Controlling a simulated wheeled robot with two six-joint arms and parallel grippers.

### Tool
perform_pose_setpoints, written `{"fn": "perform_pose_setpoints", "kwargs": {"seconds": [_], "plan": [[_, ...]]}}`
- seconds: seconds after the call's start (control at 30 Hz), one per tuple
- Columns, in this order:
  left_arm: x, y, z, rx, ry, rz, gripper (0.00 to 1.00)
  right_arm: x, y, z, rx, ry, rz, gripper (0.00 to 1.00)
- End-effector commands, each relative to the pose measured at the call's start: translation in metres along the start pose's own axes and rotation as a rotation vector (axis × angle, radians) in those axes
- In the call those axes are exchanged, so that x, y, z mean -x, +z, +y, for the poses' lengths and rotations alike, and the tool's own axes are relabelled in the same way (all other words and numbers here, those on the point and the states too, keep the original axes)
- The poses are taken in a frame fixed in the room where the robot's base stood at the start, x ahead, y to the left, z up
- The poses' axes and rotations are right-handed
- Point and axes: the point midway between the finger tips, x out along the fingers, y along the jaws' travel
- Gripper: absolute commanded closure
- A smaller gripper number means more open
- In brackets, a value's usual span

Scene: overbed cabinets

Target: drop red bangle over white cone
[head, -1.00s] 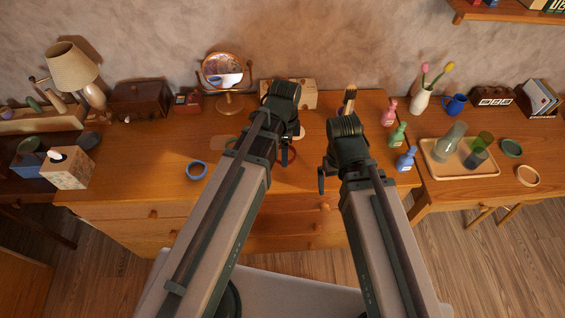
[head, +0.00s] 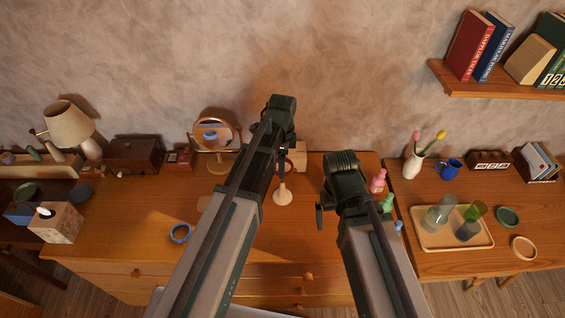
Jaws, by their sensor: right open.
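The white cone (head: 283,194), cream-coloured with a round base, stands upright on the wooden dresser top (head: 135,215) between my two arms. Its upper part is thin and partly hidden by my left gripper (head: 282,151). That gripper is above and behind the cone's base; its fingers are dark and too small to tell open from shut. My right gripper (head: 320,214) is open, right of the cone and apart from it, with one finger showing below its dark wrist.
A blue bangle (head: 180,233) lies on the dresser left of my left arm. A round mirror (head: 215,140) stands behind. A tray (head: 424,239) with glasses is further right. The front left dresser top is clear.

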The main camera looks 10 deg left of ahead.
Motion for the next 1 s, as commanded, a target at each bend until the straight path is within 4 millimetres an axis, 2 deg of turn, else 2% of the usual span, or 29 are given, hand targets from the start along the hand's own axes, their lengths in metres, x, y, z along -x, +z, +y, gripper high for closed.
{"fn": "perform_pose_setpoints", "kwargs": {"seconds": [0.37,1.0], "plan": [[-0.013,0.000,0.000,0.000,0.000,0.000,0.69,-0.013,-0.001,-0.001,0.000,0.000,0.000,0.00],[-0.072,0.000,0.000,0.000,0.000,0.000,0.69,-0.072,-0.004,-0.007,-0.001,0.000,0.000,0.00]]}}
